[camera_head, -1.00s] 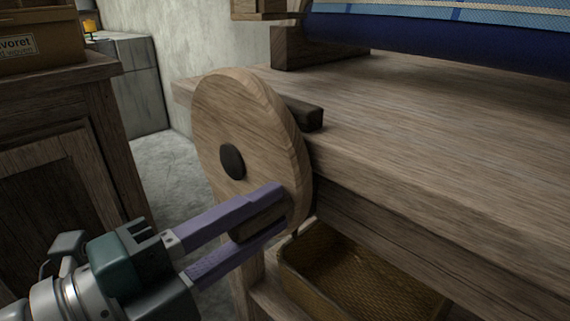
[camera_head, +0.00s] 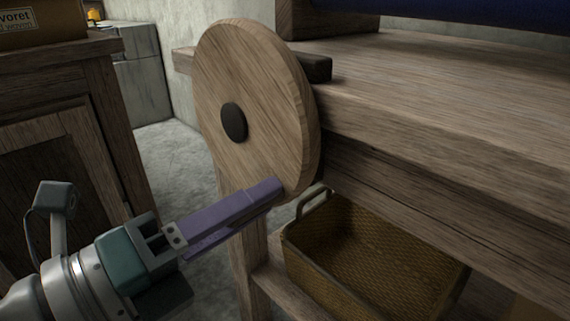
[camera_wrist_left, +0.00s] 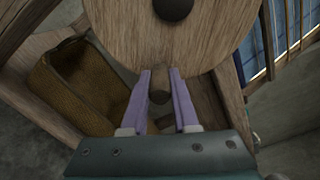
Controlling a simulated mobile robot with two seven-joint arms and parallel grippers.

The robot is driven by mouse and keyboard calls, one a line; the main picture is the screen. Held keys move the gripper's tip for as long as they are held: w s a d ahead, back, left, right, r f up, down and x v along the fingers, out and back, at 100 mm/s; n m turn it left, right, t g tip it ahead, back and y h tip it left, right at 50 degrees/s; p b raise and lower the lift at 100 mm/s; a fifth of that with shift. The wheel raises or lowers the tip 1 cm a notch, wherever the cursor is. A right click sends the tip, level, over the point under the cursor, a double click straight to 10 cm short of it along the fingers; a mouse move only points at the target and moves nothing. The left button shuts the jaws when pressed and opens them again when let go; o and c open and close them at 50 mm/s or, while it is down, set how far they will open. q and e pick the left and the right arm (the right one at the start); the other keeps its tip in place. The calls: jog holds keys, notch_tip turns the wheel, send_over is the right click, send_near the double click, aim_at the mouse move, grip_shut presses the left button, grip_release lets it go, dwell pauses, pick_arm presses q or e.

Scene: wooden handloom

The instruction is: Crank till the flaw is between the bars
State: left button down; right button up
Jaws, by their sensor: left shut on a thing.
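The wooden crank wheel (camera_head: 250,80) with its dark hub (camera_head: 233,122) stands upright at the left end of the loom's beam. My left gripper (camera_head: 272,190) reaches in from the lower left to the wheel's lower part. In the left wrist view its purple fingers (camera_wrist_left: 160,90) close around the wooden crank handle (camera_wrist_left: 160,88), below the hub. In the head view the handle is hidden behind the fingers. Dark blue cloth (camera_head: 470,8) shows only as a strip at the top. I see neither the flaw nor the bars. My right gripper is not in view.
A woven basket (camera_head: 365,255) sits under the loom's wide wooden top (camera_head: 440,75), to the right of the wheel. A wooden cabinet (camera_head: 50,130) stands at the left, with a labelled box (camera_head: 30,17) on it. Bare floor lies between cabinet and loom.

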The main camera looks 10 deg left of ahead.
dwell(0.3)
pick_arm(q)
jog(key=c, duration=0.7)
grip_release()
jog(key=p+v, duration=0.1)
jog(key=v, duration=0.9)
